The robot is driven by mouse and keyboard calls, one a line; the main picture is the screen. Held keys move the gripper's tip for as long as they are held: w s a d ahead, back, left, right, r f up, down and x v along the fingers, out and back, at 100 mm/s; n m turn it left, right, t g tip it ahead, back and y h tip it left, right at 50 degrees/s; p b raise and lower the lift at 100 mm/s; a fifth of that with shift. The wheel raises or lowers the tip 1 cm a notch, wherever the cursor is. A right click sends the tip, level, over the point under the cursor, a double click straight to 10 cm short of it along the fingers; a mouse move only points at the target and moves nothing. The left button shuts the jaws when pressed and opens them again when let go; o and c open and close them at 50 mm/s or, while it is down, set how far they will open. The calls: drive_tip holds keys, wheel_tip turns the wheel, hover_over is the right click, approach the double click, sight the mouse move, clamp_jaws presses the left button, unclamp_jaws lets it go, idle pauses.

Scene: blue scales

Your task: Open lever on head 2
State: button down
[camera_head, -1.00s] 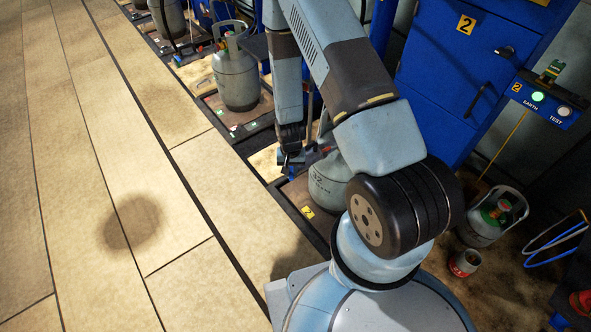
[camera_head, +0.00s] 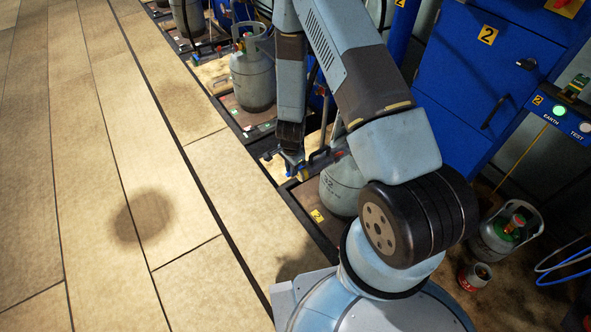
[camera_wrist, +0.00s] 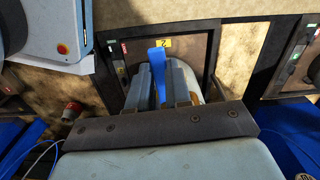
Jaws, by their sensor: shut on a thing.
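A blue lever (camera_wrist: 157,56) stands between the two grey fingers of my gripper (camera_wrist: 159,85) in the wrist view and extends past their tips. My gripper is shut on the lever. In the head view my gripper (camera_head: 291,162) is low at the front edge of the scale marked 2, left of its grey gas cylinder (camera_head: 343,186). The lever cannot be made out clearly there. In the wrist view the cylinder (camera_wrist: 184,76) is partly hidden behind the fingers. The yellow number 2 label (camera_wrist: 163,43) lies beyond the lever.
Another grey cylinder (camera_head: 252,76) stands on the neighbouring scale. A blue cabinet (camera_head: 480,85) and an earth/test box (camera_head: 563,112) with a lit green lamp are at the right. A small cylinder (camera_head: 505,232) and a can (camera_head: 474,277) stand on the floor. The tiled walkway (camera_head: 90,200) is clear.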

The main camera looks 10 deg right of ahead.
drive_tip(key=shift+w+m, duration=0.4)
drive_tip(key=shift+m, duration=0.1)
drive_tip(key=c, duration=1.3)
unclamp_jaws()
drive_tip(key=shift+o, duration=1.3)
drive_tip(key=shift+s, duration=0.1)
drive_tip(key=shift+r, duration=0.1)
wheel_tip(320, 180, up, 14)
drive_tip(key=shift+f, duration=0.25)
